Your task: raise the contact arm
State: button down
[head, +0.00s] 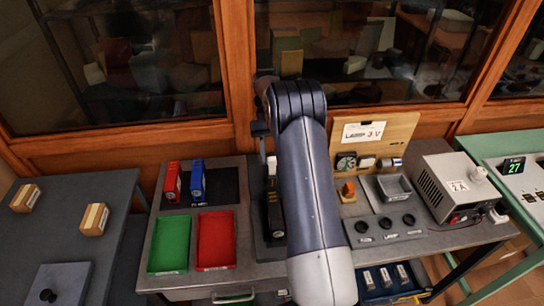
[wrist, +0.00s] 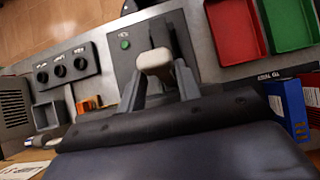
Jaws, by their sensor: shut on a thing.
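The contact arm belongs to a dark narrow device (head: 274,215) on the middle of the grey bench, partly covered by my arm in the head view. A cream-white handle (wrist: 154,62) shows between the fingers of my gripper (wrist: 158,76) in the wrist view. The gripper is shut on this handle. In the head view the handle (head: 271,165) shows as a small pale piece beside my arm. The device's grey base plate (wrist: 121,64) has a green round button and dark upright parts behind the handle. How far the contact arm is tilted cannot be told.
Left of the device are a green tray (head: 170,243), a red tray (head: 216,240) and red and blue boxes (head: 197,182). Right are a knob panel (head: 385,230), a grey bin (head: 394,187), an orange piece (head: 347,191) and a power supply (head: 458,187). A glass cabinet (head: 150,60) stands behind.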

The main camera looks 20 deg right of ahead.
jog(key=shift+f, duration=0.4)
jog(key=c, duration=1.4)
grip_release()
jog(key=shift+o, duration=0.7)
jog(key=shift+w, duration=0.2)
jog(key=shift+o, duration=1.3)
jog(key=shift+r, duration=0.15)
jog(key=shift+s, duration=0.15)
